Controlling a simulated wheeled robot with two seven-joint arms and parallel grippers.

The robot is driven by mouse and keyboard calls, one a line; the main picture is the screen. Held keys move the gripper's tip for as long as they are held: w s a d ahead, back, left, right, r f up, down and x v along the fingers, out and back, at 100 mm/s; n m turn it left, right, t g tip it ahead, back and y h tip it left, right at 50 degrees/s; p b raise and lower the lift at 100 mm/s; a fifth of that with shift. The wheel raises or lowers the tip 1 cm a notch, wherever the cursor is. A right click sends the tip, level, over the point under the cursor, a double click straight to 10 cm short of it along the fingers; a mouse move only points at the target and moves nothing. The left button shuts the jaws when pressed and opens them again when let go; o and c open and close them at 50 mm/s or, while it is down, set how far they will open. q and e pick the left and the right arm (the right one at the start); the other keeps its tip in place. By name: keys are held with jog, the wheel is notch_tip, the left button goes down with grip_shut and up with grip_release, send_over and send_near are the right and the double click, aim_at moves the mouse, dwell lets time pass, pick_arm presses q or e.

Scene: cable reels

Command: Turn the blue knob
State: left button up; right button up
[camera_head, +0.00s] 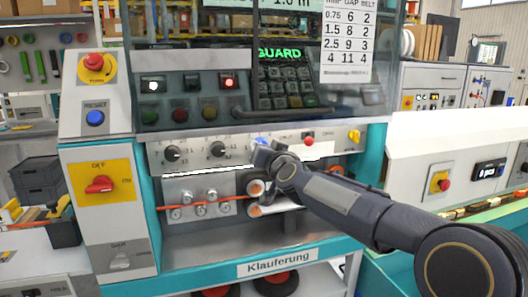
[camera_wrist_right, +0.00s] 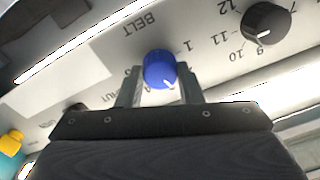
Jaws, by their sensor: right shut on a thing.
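The blue knob (camera_wrist_right: 159,69) sits on the light panel below the word BELT, with a white pointer mark near its lower edge in the right wrist view. My right gripper (camera_wrist_right: 160,84) has one finger on each side of the knob and is shut on it. In the head view only a bit of the blue knob (camera_head: 261,141) shows above my right gripper (camera_head: 264,150), which hides the rest. My left gripper is not in view.
Black knobs (camera_head: 217,149) sit left of the blue knob on the same panel. A red button (camera_head: 308,140) and a yellow switch (camera_head: 354,136) are to its right. Below are small rollers with an orange cable (camera_head: 225,198). A dark guard window (camera_head: 180,60) rises above.

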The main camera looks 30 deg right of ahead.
jog(key=shift+f+m+h+b, duration=0.15)
jog(key=shift+m+b, duration=0.4)
jog(key=shift+m, duration=2.85)
jog(key=shift+r+m+h+b, duration=0.15)
jog(key=shift+m+b, duration=0.4)
jog(key=shift+m, duration=2.85)
jog(key=shift+f+m, duration=0.15)
jog(key=shift+m, duration=0.15)
jog(key=o, duration=1)
jog(key=shift+s, duration=0.1)
jog(key=v, duration=0.7)
jog(key=shift+s+a, duration=0.15)
jog(key=shift+s, duration=0.15)
